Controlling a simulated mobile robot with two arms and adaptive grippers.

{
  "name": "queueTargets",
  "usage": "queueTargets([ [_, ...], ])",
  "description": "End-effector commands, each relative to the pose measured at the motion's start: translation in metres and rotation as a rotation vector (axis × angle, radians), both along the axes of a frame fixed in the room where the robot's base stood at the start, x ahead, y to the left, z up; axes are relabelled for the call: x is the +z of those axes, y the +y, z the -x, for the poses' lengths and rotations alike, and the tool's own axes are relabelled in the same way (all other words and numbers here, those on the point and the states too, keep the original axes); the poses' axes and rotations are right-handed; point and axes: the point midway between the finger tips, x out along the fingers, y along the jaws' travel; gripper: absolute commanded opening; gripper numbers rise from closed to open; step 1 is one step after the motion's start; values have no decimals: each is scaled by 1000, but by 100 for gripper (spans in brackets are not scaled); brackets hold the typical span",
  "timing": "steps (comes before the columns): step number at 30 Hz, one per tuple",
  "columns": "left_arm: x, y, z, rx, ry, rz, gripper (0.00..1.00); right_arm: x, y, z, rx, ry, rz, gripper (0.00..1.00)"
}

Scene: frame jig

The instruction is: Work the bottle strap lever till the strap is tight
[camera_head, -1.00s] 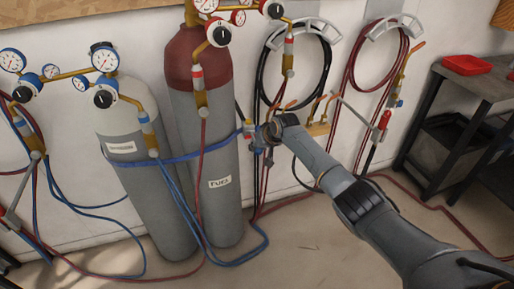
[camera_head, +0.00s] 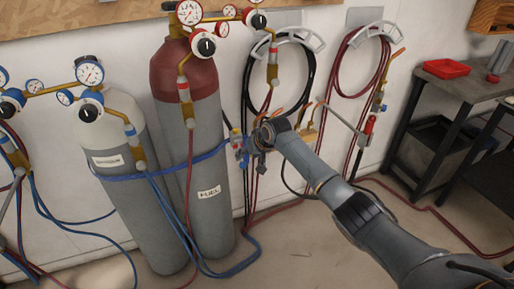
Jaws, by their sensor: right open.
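A blue strap (camera_head: 160,174) runs around a grey oxygen bottle (camera_head: 128,215) and a taller fuel bottle (camera_head: 208,222) with a dark red top. Both bottles stand upright against the wall. The strap's buckle with its lever (camera_head: 238,143) is at the right side of the fuel bottle, small and partly hard to make out. My right gripper (camera_head: 253,141) is open beside the buckle, on its right. Its fingers are mostly hidden by its own wrist, and I cannot tell whether they touch the lever. My left gripper is not in view.
Gauges and regulators (camera_head: 90,75) top the bottles. Blue hoses (camera_head: 215,272) hang and loop to the floor. Coiled hoses (camera_head: 367,72) hang on the wall behind my arm. A dark bench (camera_head: 455,88) with a red tray (camera_head: 446,68) stands at the right. The floor in front is mostly clear.

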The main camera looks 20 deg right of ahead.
Motion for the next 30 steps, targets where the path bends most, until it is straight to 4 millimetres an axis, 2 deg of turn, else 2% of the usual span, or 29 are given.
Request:
queueTargets([
  [9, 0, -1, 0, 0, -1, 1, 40, 42, -10, 31, 0, -2, 1, 49],
  [15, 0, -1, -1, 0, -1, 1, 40, 63, -15, 47, -1, 0, 1, 49],
  [21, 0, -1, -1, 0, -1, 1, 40, 72, -16, 54, -2, 3, 0, 49],
  [30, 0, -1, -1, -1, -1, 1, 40, 72, -16, 54, -2, 3, 0, 49],
])
